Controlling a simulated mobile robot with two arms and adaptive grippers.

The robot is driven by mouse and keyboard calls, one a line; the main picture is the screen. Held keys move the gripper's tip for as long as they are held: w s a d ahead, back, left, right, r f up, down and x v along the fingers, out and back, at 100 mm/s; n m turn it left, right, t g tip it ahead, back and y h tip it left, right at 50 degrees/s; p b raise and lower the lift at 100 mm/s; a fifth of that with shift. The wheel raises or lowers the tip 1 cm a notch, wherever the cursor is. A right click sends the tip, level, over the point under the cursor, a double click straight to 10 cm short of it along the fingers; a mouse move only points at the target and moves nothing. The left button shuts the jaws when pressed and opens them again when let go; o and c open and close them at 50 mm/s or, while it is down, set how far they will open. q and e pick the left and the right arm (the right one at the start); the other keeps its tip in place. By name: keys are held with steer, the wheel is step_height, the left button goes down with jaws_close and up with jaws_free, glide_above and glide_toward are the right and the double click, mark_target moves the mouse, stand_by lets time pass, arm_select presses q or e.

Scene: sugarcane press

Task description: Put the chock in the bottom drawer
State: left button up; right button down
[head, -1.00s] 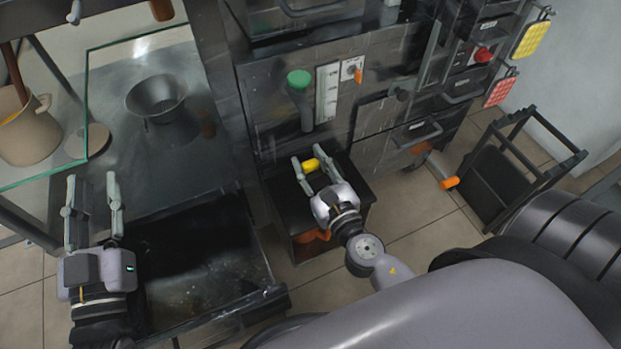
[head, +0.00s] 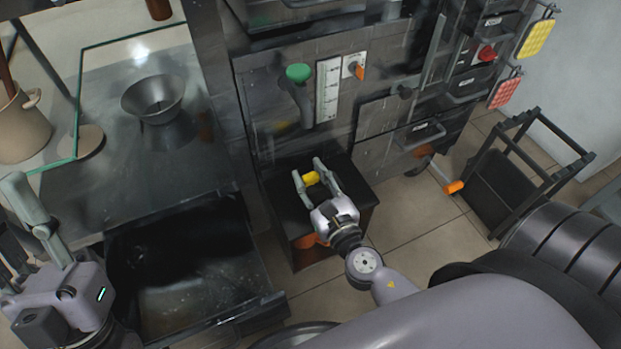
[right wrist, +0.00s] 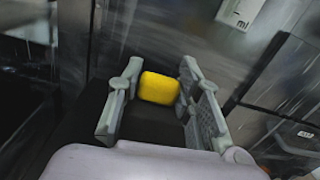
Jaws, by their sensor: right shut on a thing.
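A small yellow block (head: 311,178), which I take to be the chock, is between the fingers of my right gripper (head: 309,170). The right gripper is shut on it, above a dark low stand (head: 352,190). The yellow block also shows in the right wrist view (right wrist: 159,88), between the two grey fingers. My left gripper (head: 10,205) is at the far left edge, fingers apart, with nothing seen between them; part of it is cut off. A drawer front with a handle (head: 424,132) is low on the cabinet at the right and looks shut.
A black open tray (head: 262,298) lies at lower left. A metal funnel (head: 153,97) stands on the bench behind it. A black stool-like frame (head: 510,175) and an orange-ended handle (head: 454,187) are at the right.

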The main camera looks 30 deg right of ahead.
stand_by(0.4)
steer(key=shift+f, duration=0.1)
steer(key=c, duration=1.2)
jaws_free()
steer(key=shift+o, duration=0.2)
